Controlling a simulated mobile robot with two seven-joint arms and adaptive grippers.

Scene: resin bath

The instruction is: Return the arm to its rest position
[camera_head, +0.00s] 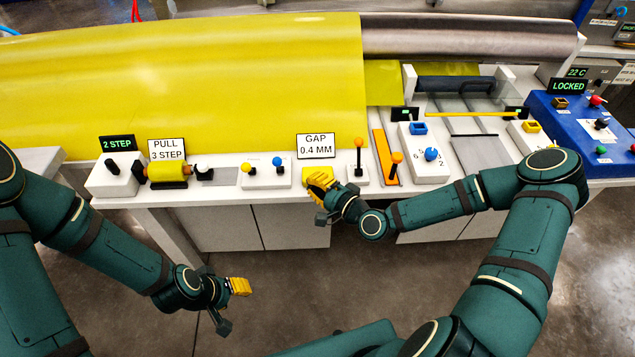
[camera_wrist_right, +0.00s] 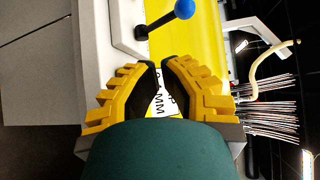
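My right gripper (camera_head: 319,180) has yellow ribbed fingers and hangs at the bench's front edge, just below the GAP 0.4 MM sign (camera_head: 316,146). In the right wrist view its fingertips (camera_wrist_right: 160,62) nearly meet, and part of the sign shows between them. I see nothing held there. The right arm is bent and reaches in from the right. My left gripper (camera_head: 239,287) is over the floor in front of the bench, apart from everything. Its fingers show from the side, so its opening is unclear.
Close to the right gripper stand an orange-knobbed lever (camera_head: 359,158) and a blue-knobbed lever (camera_head: 277,163), which also shows in the right wrist view (camera_wrist_right: 184,9). A yellow roller (camera_head: 167,171) and a blue panel (camera_head: 571,123) flank them. The floor (camera_head: 290,285) in front is clear.

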